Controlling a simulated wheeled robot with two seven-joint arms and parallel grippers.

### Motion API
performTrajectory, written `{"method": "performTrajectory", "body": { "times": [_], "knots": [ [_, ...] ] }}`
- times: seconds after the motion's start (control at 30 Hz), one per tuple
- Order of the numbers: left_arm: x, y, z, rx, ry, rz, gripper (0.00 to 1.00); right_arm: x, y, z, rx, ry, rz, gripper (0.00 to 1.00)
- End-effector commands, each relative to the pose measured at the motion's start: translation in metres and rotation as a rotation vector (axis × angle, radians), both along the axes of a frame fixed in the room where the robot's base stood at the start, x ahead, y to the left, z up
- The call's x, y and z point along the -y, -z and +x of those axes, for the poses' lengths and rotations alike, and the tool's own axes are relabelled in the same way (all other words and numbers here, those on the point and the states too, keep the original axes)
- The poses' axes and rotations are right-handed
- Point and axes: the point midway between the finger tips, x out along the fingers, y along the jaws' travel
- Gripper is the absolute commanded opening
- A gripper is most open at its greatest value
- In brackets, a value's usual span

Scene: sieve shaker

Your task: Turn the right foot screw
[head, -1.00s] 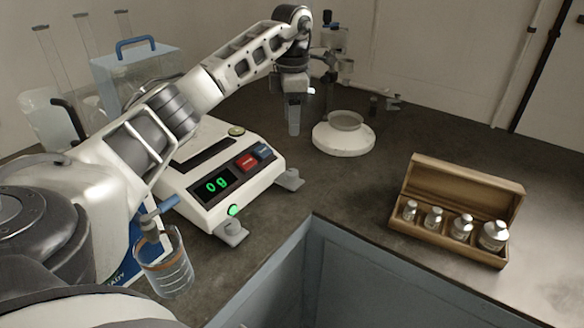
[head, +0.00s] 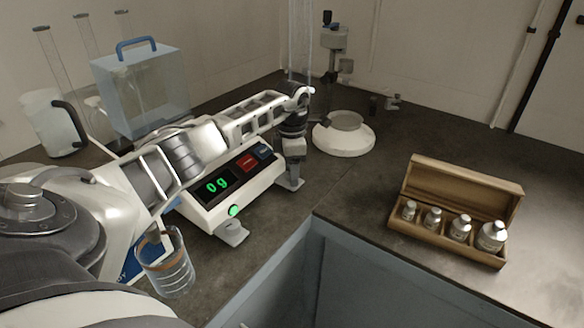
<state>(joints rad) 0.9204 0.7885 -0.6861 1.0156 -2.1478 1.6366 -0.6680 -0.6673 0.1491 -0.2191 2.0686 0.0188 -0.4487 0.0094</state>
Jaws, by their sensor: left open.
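The white balance (head: 215,205) stands on the dark bench with a lit green "0 g" display. Its right foot screw (head: 291,184) sticks out at its right corner, partly covered by my gripper. Another foot (head: 232,232) shows at the front corner, below a green round spot. My left gripper (head: 294,171) points down, open, right over the right foot. I cannot tell whether its fingers touch the screw. My left arm hides much of the balance's top. My right gripper is not in view.
A white round dish stand (head: 343,139) is behind and right of my gripper. An open wooden weight box (head: 448,241) lies to the right. A glass beaker (head: 167,270) is near the front left, and a clear blue-handled box (head: 140,90) stands behind my arm.

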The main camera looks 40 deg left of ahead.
Motion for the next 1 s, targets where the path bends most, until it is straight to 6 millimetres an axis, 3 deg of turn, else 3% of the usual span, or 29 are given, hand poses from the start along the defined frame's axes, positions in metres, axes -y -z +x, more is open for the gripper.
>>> {"method": "performTrajectory", "body": {
  "times": [0.13, 0.3, 0.47, 0.8, 1.0],
  "knots": [
    [0.0001, 0.0000, 0.0000, 0.000, 0.000, 0.000, 0.49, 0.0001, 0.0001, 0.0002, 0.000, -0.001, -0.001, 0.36],
    [0.0002, -0.0002, 0.0000, 0.000, 0.000, 0.000, 0.07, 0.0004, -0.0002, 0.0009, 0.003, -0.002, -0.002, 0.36],
    [0.0000, -0.0010, 0.0001, 0.000, -0.021, 0.001, 0.07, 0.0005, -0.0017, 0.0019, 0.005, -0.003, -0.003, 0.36],
    [0.0003, -0.0015, 0.0002, 0.000, -0.321, 0.001, 0.07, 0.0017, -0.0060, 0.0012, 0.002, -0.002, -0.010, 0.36],
    [0.0005, -0.0004, 0.0005, 0.001, -0.352, -0.001, 0.07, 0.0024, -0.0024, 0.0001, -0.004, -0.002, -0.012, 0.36]
  ]
}}
